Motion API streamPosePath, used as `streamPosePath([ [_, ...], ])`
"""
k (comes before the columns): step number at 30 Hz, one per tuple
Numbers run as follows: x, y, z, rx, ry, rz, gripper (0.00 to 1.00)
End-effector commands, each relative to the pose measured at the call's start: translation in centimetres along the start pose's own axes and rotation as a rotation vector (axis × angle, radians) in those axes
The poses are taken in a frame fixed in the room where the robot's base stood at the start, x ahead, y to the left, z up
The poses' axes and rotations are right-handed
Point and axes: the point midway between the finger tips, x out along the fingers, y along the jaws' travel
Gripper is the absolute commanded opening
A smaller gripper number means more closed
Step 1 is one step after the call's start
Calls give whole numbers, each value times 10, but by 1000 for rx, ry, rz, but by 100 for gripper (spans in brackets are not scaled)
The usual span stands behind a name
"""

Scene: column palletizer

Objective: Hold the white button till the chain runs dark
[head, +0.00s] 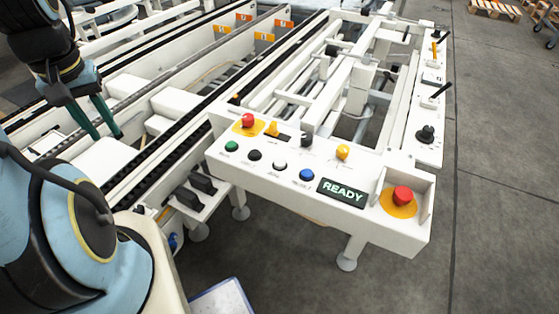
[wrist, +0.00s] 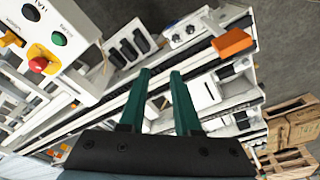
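The white button (head: 280,166) sits on the front control panel (head: 318,220), between a black button (head: 254,155) and a blue button (head: 306,175). It is out of frame in the wrist view. Dark chain strips (head: 152,170) run along the conveyor rails left of the panel. A display (head: 342,193) reads READY in light letters. My gripper (head: 106,136) is at the upper left over the conveyor, well left of the white button. In the wrist view its green fingers (wrist: 160,74) are apart with nothing between them.
A green button (head: 232,146), a yellow button (head: 342,152), a black knob (head: 306,139) and two red mushroom buttons (head: 248,120) (head: 402,196) share the panel. A low guard flanks the right red one. Wooden pallets (wrist: 290,125) lie on the floor.

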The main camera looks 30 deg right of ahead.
Motion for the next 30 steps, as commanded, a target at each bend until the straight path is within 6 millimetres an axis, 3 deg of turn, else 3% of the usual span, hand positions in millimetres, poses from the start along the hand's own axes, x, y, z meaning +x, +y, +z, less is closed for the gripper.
streamPosePath([
  [1,0,0,0,0,0,0,25],
  [8,0,0,0,0,0,0,0],
  [30,0,0,0,0,0,0,0],
])
